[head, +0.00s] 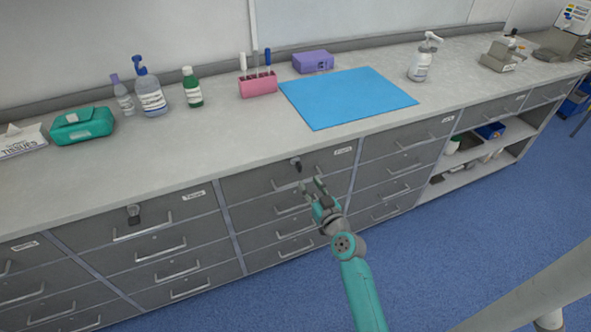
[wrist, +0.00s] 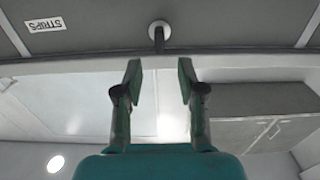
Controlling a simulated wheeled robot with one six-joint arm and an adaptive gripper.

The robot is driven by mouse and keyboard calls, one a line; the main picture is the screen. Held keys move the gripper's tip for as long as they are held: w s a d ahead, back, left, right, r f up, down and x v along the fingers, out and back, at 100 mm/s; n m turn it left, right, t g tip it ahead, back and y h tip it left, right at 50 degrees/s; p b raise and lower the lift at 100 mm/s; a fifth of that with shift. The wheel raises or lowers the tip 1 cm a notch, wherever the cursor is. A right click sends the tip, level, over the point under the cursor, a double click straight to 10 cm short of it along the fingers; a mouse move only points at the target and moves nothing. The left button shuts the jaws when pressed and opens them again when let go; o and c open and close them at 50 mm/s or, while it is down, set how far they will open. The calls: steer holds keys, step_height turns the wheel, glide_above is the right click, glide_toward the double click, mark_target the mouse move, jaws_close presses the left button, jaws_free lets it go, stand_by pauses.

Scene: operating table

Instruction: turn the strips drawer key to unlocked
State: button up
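The strips drawer key (head: 297,164) is a small dark key in a round pale lock near the top of the drawer front. In the wrist view, the key (wrist: 159,40) points straight down the picture from its lock disc. The STRIPS label (wrist: 43,25) is upside down there; in the head view the drawer's label (head: 343,150) is right of the key. My gripper (head: 314,184) is open and empty, just below and right of the key in the head view. In the wrist view, its fingertips (wrist: 160,68) are apart, with the key beyond the gap, not between them.
A second key (head: 133,213) sits in another drawer to the left. Drawer handles (head: 296,184) stick out below the strips key. The counter (head: 235,135) overhangs the drawers, with a blue mat (head: 347,97) on it.

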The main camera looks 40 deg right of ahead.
mark_target(301, 169)
steer(key=x, duration=0.9)
steer(key=shift+c, duration=0.2)
jaws_close()
